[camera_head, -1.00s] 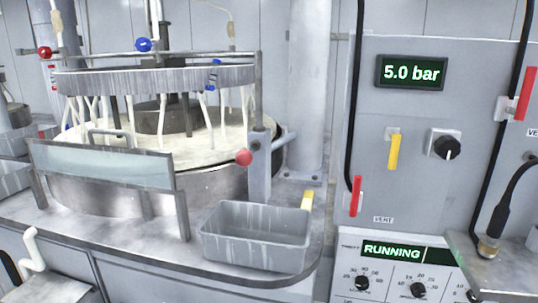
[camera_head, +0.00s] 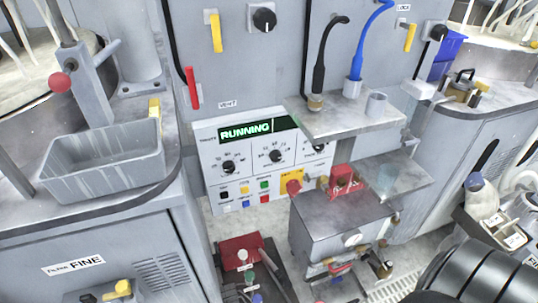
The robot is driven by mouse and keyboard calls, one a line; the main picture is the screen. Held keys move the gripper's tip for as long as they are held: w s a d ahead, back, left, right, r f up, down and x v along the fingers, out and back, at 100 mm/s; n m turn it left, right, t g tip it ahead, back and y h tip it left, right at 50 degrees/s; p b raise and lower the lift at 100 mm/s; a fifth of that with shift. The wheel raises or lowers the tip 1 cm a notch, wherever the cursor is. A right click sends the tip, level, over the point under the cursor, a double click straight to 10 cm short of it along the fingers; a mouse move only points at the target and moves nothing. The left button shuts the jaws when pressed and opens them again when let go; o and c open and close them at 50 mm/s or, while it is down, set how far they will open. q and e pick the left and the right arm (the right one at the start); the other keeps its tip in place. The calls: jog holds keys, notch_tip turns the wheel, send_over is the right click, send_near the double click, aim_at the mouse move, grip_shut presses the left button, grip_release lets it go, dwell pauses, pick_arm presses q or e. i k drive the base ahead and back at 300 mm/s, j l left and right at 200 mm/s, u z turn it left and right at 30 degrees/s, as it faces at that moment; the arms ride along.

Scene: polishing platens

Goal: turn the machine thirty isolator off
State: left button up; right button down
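The control panel (camera_head: 212,163), with a small label that seems to read THIRTY, stands at the centre. Its green display (camera_head: 246,131) reads RUNNING. It carries several black dials and small coloured buttons. A red knob (camera_head: 293,187) sits on a yellow plate at its lower right. A black rotary switch (camera_head: 264,19) on a pale square plate is on the wall above. I cannot tell for certain which of these is the isolator. Neither gripper shows; a dark ribbed part at the lower right seems to be my arm.
A metal shelf (camera_head: 350,122) with black and blue hoses juts out right of the panel. A grey metal box (camera_head: 335,215) stands below it. A grey tray (camera_head: 105,165) sits on the left machine's ledge. A red-topped stand (camera_head: 240,249) is on the floor ahead.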

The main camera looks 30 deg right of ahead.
aim_at(294, 187)
jog(key=z, duration=1.3)
jog(key=k+l+z, duration=0.2)
jog(key=i, duration=0.1)
